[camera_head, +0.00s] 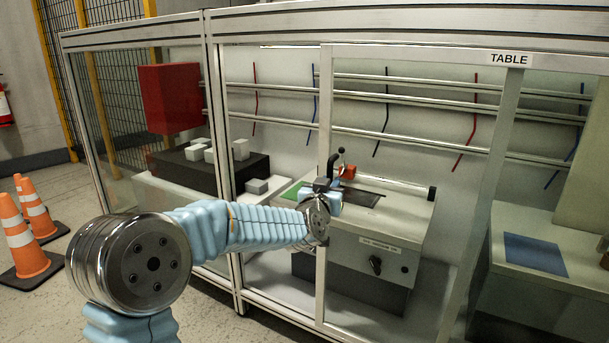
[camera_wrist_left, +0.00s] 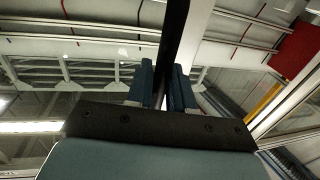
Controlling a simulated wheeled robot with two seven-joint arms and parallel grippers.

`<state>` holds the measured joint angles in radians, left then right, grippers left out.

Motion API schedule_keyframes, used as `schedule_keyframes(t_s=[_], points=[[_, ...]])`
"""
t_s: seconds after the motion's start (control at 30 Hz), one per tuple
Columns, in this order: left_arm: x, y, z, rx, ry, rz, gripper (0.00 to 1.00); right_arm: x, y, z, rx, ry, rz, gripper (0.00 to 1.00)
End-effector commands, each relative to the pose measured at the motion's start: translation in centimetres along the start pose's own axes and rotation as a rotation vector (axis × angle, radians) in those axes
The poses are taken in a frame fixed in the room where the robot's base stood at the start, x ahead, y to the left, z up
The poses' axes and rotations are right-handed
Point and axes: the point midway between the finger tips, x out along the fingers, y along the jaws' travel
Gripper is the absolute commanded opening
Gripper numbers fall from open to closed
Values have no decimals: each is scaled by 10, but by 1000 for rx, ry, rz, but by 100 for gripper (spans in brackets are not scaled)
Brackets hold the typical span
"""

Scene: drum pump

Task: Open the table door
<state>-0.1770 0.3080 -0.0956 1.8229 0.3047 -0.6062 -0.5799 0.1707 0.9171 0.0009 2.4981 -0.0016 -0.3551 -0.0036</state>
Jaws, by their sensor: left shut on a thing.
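The table door is a metal-framed panel with a "TABLE" label (camera_head: 509,58) at its upper right. Its left upright (camera_head: 325,110) stands in front of the workbench. A black handle (camera_head: 333,165) is on this upright. My left gripper (camera_head: 328,190) is at the handle, partly hidden by my own wrist. In the left wrist view its two blue fingers (camera_wrist_left: 161,88) are shut on the black handle bar (camera_wrist_left: 174,40), which runs up between them. Whether the door stands ajar, I cannot tell. My right gripper is not in view.
Behind the door frame stands a grey workbench (camera_head: 375,245) with a knob and a lever. A red box (camera_head: 170,98) and white blocks (camera_head: 200,148) are in the left bay. Orange cones (camera_head: 27,240) stand on the floor at the left. A fixed post (camera_head: 222,170) is left of the handle.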

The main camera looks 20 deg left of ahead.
Motion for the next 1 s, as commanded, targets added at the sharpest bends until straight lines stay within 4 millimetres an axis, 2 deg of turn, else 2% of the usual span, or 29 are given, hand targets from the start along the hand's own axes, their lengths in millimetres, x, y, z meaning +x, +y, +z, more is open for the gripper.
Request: schedule_keyframes(t_s=[0.03,0.3,0.5,0.7,0.83,1.0], points=[[-4,20,-4,1,-6,10,0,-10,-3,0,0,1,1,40],[-22,111,-3,4,-5,9,0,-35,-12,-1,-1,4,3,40],[-34,172,-3,3,-4,8,0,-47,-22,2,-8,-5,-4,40],[-43,216,-2,2,-2,3,0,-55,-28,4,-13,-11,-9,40],[-46,233,-1,2,-1,2,0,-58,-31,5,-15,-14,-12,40],[-48,245,0,1,0,-1,0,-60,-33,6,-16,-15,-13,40]])
